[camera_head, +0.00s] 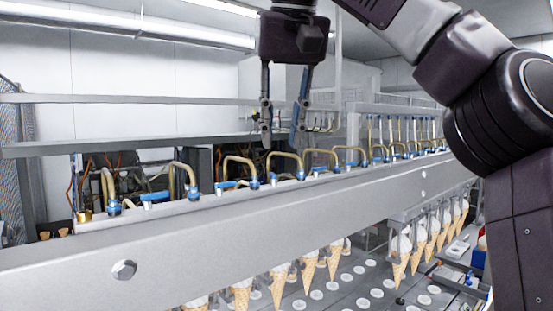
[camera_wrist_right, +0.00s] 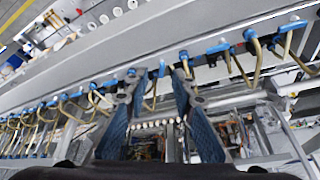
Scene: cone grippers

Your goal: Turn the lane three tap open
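A row of taps with blue handles and curved brass pipes runs along the top of a long grey beam (camera_head: 210,224). No lane numbers show, so I cannot tell for certain which tap is lane three. Counting from the left, the third blue handle (camera_head: 284,177) lies along the beam top. My right gripper (camera_head: 283,136) hangs above and behind this part of the row, fingers down, open and empty. In the right wrist view, its two blue-padded fingers (camera_wrist_right: 155,88) are spread, with a brass pipe and blue fittings between and beyond the tips. My left gripper is not in view.
Several filled cones (camera_head: 309,268) hang below the beam, and more cones (camera_head: 420,242) hang at the right. Neighbouring brass pipes (camera_head: 240,162) stand close on both sides of the gripper. Grey rails (camera_head: 180,98) cross behind the row. My right arm covers the right side.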

